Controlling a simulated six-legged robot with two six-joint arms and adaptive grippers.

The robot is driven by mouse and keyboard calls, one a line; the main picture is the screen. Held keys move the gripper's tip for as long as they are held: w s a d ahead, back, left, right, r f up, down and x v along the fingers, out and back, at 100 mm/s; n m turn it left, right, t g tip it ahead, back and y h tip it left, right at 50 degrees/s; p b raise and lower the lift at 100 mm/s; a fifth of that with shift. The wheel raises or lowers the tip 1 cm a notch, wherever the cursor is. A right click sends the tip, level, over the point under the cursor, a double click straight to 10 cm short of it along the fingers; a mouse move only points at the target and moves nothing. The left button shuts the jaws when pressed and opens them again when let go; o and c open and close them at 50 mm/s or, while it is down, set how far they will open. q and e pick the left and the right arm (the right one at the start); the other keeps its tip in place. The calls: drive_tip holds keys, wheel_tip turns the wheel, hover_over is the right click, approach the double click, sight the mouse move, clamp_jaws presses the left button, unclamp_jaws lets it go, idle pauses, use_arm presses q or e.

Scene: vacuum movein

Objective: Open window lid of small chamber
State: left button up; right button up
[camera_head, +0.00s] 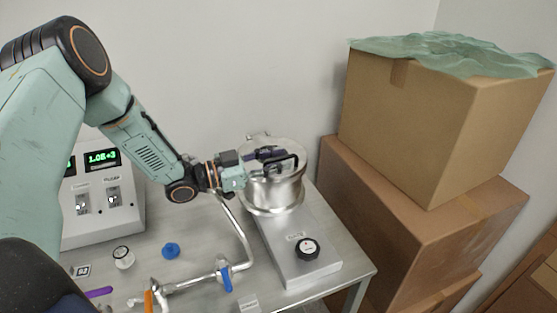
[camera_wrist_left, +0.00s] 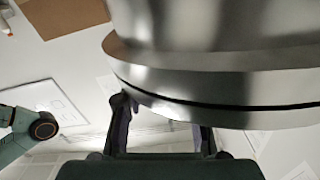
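The small chamber (camera_head: 274,192) is a shiny metal cylinder with a flange at its base, on a grey box on the table. Its round window lid (camera_head: 295,149) looks clear and lies over the top, partly hidden by my gripper. My left gripper (camera_head: 272,156) reaches in from the left at the lid's height, its dark fingers at the chamber's top. In the left wrist view its two fingers (camera_wrist_left: 163,125) stand apart, with the chamber's metal rim (camera_wrist_left: 215,95) close beyond them. I see nothing clamped between them; contact with the rim is unclear. My right gripper is not in view.
A metal pipe (camera_head: 240,238) with a blue-handled valve (camera_head: 225,279) runs left of the chamber. A black knob (camera_head: 307,248) sits on the box in front. A control unit (camera_head: 104,214) stands at left. Stacked cardboard boxes (camera_head: 400,130) stand close on the right.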

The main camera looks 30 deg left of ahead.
use_arm(q)
drive_tip(key=shift+w+d, duration=0.2)
drive_tip(key=shift+d, duration=0.15)
drive_tip(key=shift+d+r, duration=0.15)
drive_tip(key=shift+d, duration=0.15)
drive_tip(key=shift+s+d+r, duration=0.2)
drive_tip(key=shift+s, duration=0.05)
drive_tip(key=shift+w+a+f, duration=0.25)
drive_tip(key=shift+a, duration=0.2)
drive_tip(key=shift+c, duration=1.4)
drive_tip(key=shift+w, duration=0.1)
drive_tip(key=shift+c, duration=0.7)
drive_tip(key=shift+s+d+r, duration=0.2)
drive_tip(key=shift+d, duration=0.1)
clamp_jaws()
drive_tip(key=shift+a+f, duration=0.1)
